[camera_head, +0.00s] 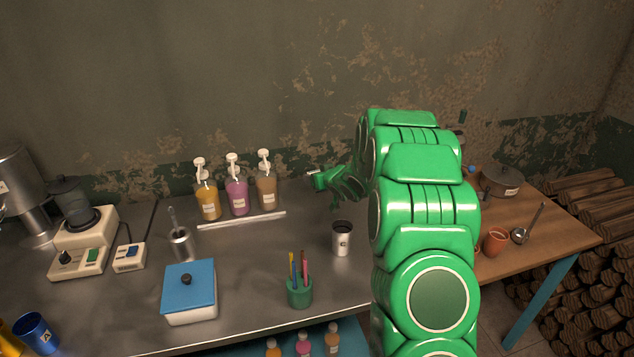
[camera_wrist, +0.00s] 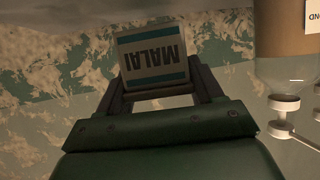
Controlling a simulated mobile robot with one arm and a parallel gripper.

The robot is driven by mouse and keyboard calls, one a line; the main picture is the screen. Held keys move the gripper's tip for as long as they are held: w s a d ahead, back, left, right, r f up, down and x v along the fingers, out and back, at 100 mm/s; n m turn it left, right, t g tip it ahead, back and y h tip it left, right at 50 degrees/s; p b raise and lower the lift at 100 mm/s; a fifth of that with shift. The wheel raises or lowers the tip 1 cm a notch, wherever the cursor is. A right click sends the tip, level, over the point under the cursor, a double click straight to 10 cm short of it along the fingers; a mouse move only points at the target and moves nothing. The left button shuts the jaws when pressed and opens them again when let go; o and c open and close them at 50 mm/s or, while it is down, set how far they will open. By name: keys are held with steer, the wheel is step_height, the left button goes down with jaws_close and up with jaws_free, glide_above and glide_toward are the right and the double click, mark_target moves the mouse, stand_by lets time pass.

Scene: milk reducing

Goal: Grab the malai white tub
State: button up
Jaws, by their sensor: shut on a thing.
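The malai white tub (camera_wrist: 153,58) is between the two fingers of my gripper (camera_wrist: 158,84) in the wrist view. It is a pale, boxy tub with dark teal bands, and its word MALAI reads upside down in that picture. My gripper is shut on it, with a finger at each side. In the head view my gripper (camera_head: 316,180) is at the far side of the metal counter near the wall, right of the pump bottles. The tub is too small there to make out clearly.
Pump bottles (camera_head: 237,196) stand left of my gripper, behind a pale bar (camera_head: 241,220). A labelled cup (camera_head: 342,238), a green pen holder (camera_head: 299,291) and a blue-lidded box (camera_head: 189,291) stand nearer. A wooden table (camera_head: 550,229) is to the right.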

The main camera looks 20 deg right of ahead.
steer(key=s+r, duration=0.2)
steer(key=r, duration=0.1)
steer(key=shift+s+a+r, duration=0.1)
steer(key=shift+s+a, duration=0.05)
steer(key=shift+s, duration=0.15)
steer(key=s+r, duration=0.1)
steer(key=s, duration=0.2)
steer(key=s+r, duration=0.1)
steer(key=s, duration=0.2)
steer(key=s+a+r, duration=0.1)
steer(key=s, duration=0.1)
steer(key=shift+s+r, duration=0.4)
